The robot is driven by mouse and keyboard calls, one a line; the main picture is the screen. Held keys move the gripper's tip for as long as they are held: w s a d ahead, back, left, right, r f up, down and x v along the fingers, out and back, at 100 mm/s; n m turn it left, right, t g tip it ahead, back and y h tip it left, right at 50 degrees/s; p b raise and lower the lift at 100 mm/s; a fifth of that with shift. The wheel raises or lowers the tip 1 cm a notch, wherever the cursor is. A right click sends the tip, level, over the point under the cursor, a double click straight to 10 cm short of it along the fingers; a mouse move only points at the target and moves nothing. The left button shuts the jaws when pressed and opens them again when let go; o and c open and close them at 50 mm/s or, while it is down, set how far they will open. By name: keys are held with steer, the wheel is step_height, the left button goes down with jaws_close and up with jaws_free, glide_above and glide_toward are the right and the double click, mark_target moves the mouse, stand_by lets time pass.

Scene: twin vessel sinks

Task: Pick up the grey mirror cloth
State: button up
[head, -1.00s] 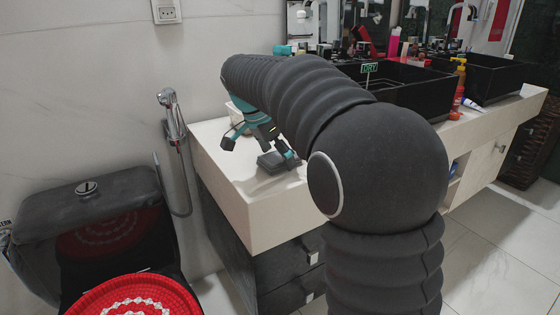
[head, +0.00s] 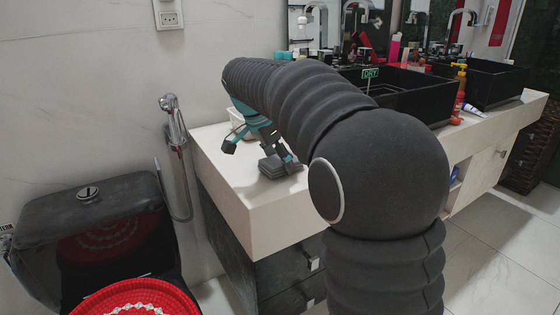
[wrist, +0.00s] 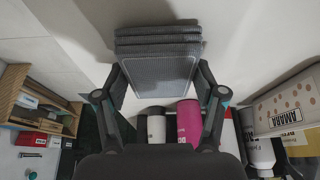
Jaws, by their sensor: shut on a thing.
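The grey mirror cloth (head: 277,168) is a folded, layered pad at the near left end of the pale counter. My gripper (head: 283,152) reaches down to it from above. In the wrist view the cloth (wrist: 156,62) lies between my two fingers (wrist: 160,84), one at each side edge, and they are shut on it. Its stacked folds show at the top of that view. I cannot tell whether its underside is clear of the counter.
The pale counter (head: 235,185) has a bare strip around the cloth. A small white container (head: 238,116) stands behind my gripper. Black vessel sinks (head: 420,95) and bottles (head: 460,90) are farther right. A chrome hand sprayer (head: 172,118) hangs on the left wall, above a black toilet (head: 90,205).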

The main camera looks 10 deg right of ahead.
mark_target(279, 159)
step_height(279, 159, up, 4)
steer(key=s+d+r, duration=0.6)
steer(key=s, duration=0.3)
steer(key=shift+s+d+r, duration=0.25)
steer(key=shift+d+r, duration=0.15)
steer(key=o, duration=0.4)
steer(key=c, duration=0.3)
